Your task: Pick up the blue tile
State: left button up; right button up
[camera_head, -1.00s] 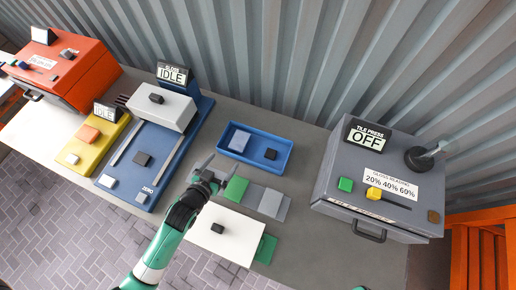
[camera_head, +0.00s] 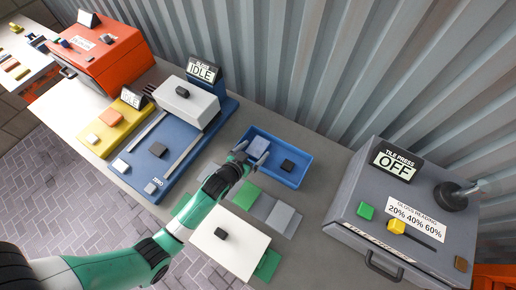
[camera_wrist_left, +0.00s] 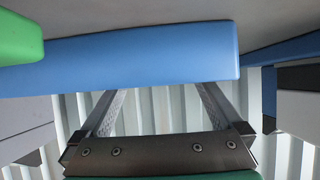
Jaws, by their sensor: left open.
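A pale blue-grey tile (camera_head: 258,148), the only tile near blue that I see, lies in the left part of the blue tray (camera_head: 303,172). My left gripper (camera_head: 243,155) is open at the tray's left edge, close beside this tile. I cannot tell whether it touches the tray or the tile. In the left wrist view a wide blue wall, seemingly the tray (camera_wrist_left: 150,58), crosses in front of the spread fingers and hides their tips. The tile cannot be made out there. My right gripper is not in view.
A dark block (camera_head: 287,165) shares the tray. A green tile (camera_head: 246,195) and grey tiles (camera_head: 280,217) lie just in front. The blue gloss machine (camera_head: 150,178) stands to the left, the grey tile press (camera_head: 410,215) to the right. Bare table lies between tray and press.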

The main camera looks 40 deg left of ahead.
aim_at(254, 153)
pick_arm(q)
jog(key=shift+w+a+f, duration=0.1)
jog(key=shift+w+f, duration=0.15)
jog(key=shift+w, duration=0.05)
jog(key=c, duration=1.2)
jog(key=shift+r+p, duration=0.3)
jog(key=shift+r, duration=0.3)
jog(key=shift+c, duration=0.2)
jog(key=r, duration=0.1)
jog(key=r+p, duration=0.1)
jog(key=r, duration=0.1)
jog(key=shift+s, duration=0.25)
jog(key=s+r+p, duration=0.1)
jog(key=r, duration=0.1)
jog(key=s+r+p, duration=0.1)
jog(key=s+r, duration=0.1)
jog(key=shift+s+r+p, duration=0.25)
jog(key=shift+s+p, duration=0.05)
jog(key=shift+p, duration=0.1)
jog(key=a+p+v, duration=0.1)
jog(key=v, duration=1)
jog(key=shift+s+f+p, duration=0.35)
jog(key=shift+f, duration=0.1)
